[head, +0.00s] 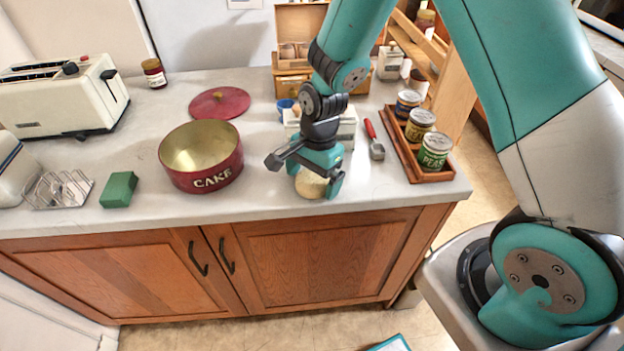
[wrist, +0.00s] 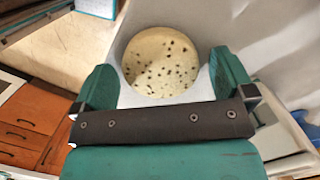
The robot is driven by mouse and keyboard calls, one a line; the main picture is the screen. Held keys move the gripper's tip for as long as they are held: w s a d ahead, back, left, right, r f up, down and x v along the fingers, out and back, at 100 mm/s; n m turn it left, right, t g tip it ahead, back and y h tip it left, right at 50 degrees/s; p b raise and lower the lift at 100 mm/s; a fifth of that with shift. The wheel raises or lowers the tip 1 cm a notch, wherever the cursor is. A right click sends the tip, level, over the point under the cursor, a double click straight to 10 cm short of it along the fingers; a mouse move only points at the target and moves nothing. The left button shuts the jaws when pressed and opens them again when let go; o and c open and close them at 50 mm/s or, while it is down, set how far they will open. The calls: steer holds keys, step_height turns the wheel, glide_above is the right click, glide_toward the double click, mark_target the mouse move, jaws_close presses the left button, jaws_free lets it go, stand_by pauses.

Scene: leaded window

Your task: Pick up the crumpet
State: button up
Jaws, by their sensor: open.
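The crumpet (head: 311,184) is a pale round disc on the white worktop, near its front edge. In the wrist view the crumpet (wrist: 160,64) shows its holed top face between and just beyond the two fingers. My gripper (head: 310,180) is open above the crumpet and hides part of it in the head view. In the wrist view my gripper (wrist: 167,82) has one teal finger on each side of the crumpet, with nothing held. I cannot tell whether the fingers touch it.
A red cake tin (head: 202,180) stands to the left, its lid (head: 219,103) behind it. A wooden tray (head: 408,160) of tins and a red-handled tool (head: 373,140) lie to the right. A green block (head: 119,189), toast rack (head: 60,189) and toaster (head: 62,95) are further left.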

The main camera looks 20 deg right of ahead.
mark_target(310, 178)
steer(key=c, duration=0.9)
step_height(310, 178, up, 20)
steer(key=w+a+f+p, duration=0.4)
steer(key=w+a, duration=0.4)
steer(key=a, duration=0.1)
steer(key=w+a+f+p, duration=0.4)
steer(key=w+a, duration=0.4)
steer(key=a, duration=0.2)
steer(key=shift+a+f+p, duration=0.25)
steer(key=shift+f+p, duration=0.05)
steer(key=shift+f, duration=0.2)
steer(key=shift+f, duration=0.1)
steer(key=shift+f+b, duration=1.5)
steer(key=shift+f, duration=1.25)
steer(key=shift+f+b, duration=0.95)
steer(key=shift+f, duration=0.7)
